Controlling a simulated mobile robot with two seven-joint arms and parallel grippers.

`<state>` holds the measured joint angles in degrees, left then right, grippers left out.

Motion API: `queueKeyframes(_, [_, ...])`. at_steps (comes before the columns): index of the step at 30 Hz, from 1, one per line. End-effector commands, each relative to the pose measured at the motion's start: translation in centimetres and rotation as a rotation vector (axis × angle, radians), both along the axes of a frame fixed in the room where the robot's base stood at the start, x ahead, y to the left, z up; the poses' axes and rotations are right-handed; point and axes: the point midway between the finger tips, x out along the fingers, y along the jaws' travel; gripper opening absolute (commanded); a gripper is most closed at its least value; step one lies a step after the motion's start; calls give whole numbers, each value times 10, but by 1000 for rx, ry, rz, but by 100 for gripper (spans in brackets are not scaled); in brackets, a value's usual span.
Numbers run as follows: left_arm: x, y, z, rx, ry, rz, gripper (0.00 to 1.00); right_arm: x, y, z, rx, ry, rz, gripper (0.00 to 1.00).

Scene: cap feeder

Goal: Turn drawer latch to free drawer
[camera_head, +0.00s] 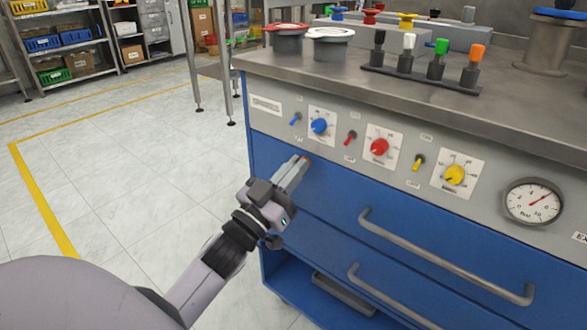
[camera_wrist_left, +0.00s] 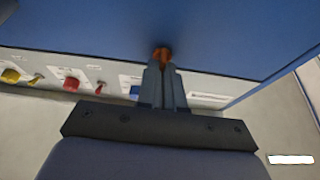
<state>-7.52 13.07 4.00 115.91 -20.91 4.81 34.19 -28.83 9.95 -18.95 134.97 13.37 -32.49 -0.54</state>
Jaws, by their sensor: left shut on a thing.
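The blue drawer (camera_head: 340,198) is closed in the cabinet front, with a long grey bar handle (camera_head: 440,258). The drawer latch is a small orange-red piece at the drawer's upper left; only a bit of it (camera_head: 307,158) shows past my fingers. In the left wrist view the orange latch (camera_wrist_left: 162,54) sits between my fingertips against the blue drawer face. My left gripper (camera_head: 299,167) is shut on the latch; it also shows in the left wrist view (camera_wrist_left: 163,72). Which way the latch is turned is hard to tell. My right gripper is not in view.
Above the drawer is a grey panel with blue (camera_head: 319,126), red (camera_head: 379,147) and yellow (camera_head: 454,174) knobs, small toggles and a gauge (camera_head: 533,201). A lower drawer handle (camera_head: 390,297) lies below. The floor left of the cabinet is clear.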

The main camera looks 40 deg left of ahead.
Motion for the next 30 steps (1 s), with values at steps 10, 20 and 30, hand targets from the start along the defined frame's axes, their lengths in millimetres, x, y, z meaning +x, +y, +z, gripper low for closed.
queueKeyframes(10, [1,1,5,224,-15,1,0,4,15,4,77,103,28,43])
queueKeyframes(20, [1,1,6,536,-40,0,0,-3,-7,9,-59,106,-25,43])
queueKeyframes(30, [1,1,6,859,-67,1,0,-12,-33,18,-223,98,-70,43])
